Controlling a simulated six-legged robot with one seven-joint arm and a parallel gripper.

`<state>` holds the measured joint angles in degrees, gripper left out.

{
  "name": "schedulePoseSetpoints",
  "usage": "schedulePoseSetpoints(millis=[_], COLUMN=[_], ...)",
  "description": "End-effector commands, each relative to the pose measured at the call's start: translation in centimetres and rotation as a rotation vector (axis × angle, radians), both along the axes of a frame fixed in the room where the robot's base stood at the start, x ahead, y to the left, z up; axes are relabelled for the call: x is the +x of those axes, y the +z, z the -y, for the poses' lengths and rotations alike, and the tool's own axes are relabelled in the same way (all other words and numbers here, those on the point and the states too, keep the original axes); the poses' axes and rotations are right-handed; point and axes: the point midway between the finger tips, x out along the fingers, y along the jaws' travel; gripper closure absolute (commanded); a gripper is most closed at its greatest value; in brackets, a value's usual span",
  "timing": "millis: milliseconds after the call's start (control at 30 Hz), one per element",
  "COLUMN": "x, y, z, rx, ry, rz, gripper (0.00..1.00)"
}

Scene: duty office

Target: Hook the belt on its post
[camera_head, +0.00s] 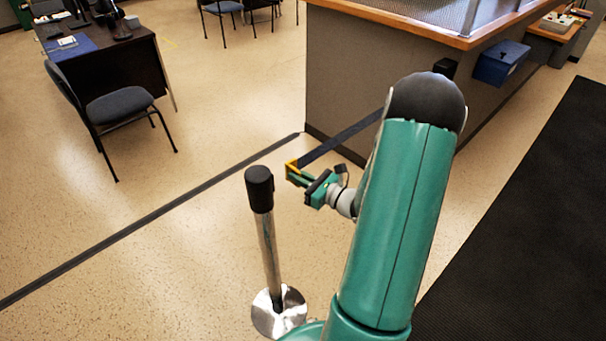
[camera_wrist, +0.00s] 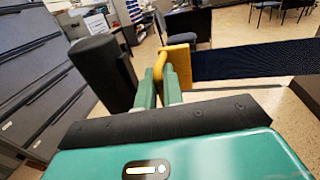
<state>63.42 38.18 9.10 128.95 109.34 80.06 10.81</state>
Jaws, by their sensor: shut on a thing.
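The belt (camera_head: 343,136) is a dark strap that runs from a black housing (camera_head: 444,68) on the counter wall to my gripper (camera_head: 293,176). It also shows as a dark navy band at the right of the wrist view (camera_wrist: 258,63). Its yellow end piece (camera_wrist: 179,60) is between my gripper's green fingers (camera_wrist: 160,82), which are shut on it. The post (camera_head: 268,235) is a silver pole with a black cap (camera_head: 259,188) and a round shiny base. The gripper is to the right of the cap, apart from it in the head view. In the wrist view the black cap (camera_wrist: 102,70) stands just left of the fingers.
A grey counter (camera_head: 370,75) with a wooden top and a blue box (camera_head: 500,62) stands behind my arm. A dark mat (camera_head: 525,230) lies at right. A chair (camera_head: 115,105) and desk (camera_head: 105,70) are at left. The floor around the post is clear.

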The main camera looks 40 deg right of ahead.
Motion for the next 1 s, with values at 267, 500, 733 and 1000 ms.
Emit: schedulePoseSetpoints(millis=[267,500,733,1000], x=[0.07,0.06,0.08,0.04], y=[0.34,0.33,0.33,0.34], z=[-0.53,-0.55,-0.63,-0.8], rx=[-0.003,-0.003,-0.003,-0.003], ry=[0.003,0.003,0.003,0.004], rz=[0.011,0.011,0.011,0.011], gripper=[1.0,1.0,0.75,0.75])
